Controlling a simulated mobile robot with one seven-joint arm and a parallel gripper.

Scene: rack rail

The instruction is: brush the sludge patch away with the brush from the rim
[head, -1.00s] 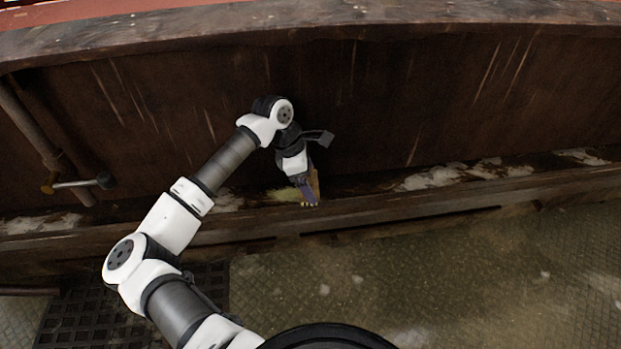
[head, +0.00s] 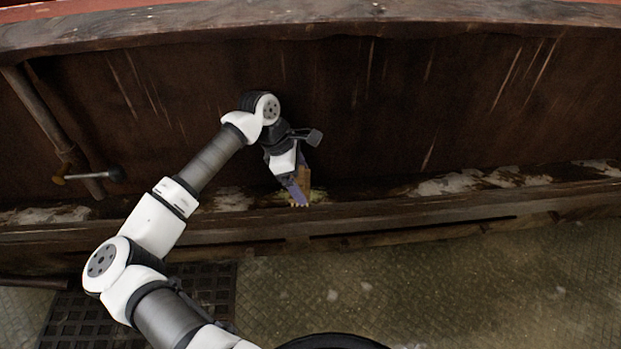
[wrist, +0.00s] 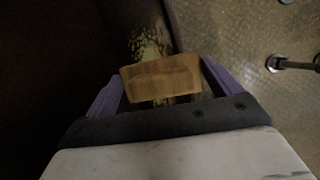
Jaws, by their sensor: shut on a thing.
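My gripper (head: 298,188) is shut on the brush, low at the ledge along the foot of the dark wall. The brush shows as a wooden block (wrist: 160,80) between the purple fingers in the wrist view. It is partly hidden by the fingers in the head view (head: 304,174), with pale bristle tips pointing down at the ledge. The yellow-green sludge patch (wrist: 148,45) lies just beyond the block in the wrist view. In the head view a bit of sludge (head: 319,196) shows right of the brush; the rest is hidden. Exact bristle contact is unclear.
The ledge (head: 400,209) runs along the wall, with pale residue (head: 450,184) to the right and more at left. The rim (head: 300,20) crosses the top. A pipe with a handle (head: 90,176) stands at left. A dark grate (head: 205,285) lies on the floor. The floor at right is clear.

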